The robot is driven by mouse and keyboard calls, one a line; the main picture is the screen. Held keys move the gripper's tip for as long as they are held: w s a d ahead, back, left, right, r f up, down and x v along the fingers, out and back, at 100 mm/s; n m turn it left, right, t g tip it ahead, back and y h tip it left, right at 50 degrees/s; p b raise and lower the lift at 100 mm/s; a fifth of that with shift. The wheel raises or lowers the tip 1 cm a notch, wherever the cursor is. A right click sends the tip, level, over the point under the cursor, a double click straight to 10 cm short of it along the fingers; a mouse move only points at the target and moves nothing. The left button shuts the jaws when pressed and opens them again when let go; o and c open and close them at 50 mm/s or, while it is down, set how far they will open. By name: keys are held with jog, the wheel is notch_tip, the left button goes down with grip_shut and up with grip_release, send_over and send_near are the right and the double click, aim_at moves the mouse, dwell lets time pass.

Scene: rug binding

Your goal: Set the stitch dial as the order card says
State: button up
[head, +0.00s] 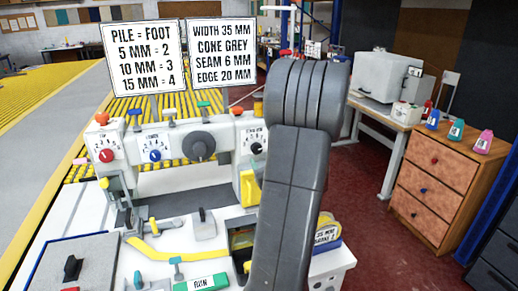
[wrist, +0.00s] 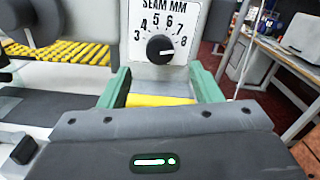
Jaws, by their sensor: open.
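The dial labelled SEAM MM, with a black knob (wrist: 159,48), faces me in the wrist view. Its scale runs from 3 to 8, and the knob's white mark appears to lie on the right, towards 8. In the head view a small black dial (head: 256,148) shows left of my arm. My gripper (wrist: 161,88) is open and empty, its green fingers apart, below and in front of the knob. In the head view my arm hides it. The order card (head: 221,55) reads width 35 mm, cone grey, seam 6 mm, edge 20 mm.
A pile-and-foot card (head: 145,57) stands beside the order card. A red dial (head: 106,155), a blue dial (head: 155,155) and a large grey knob (head: 198,147) line the white machine. Small levers stand above them. A wooden drawer cabinet (head: 440,190) is at right.

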aim_at(258, 150)
jog(key=p+x, duration=0.1)
jog(key=x, duration=0.6)
jog(key=shift+f, duration=0.1)
jog(key=c, duration=1)
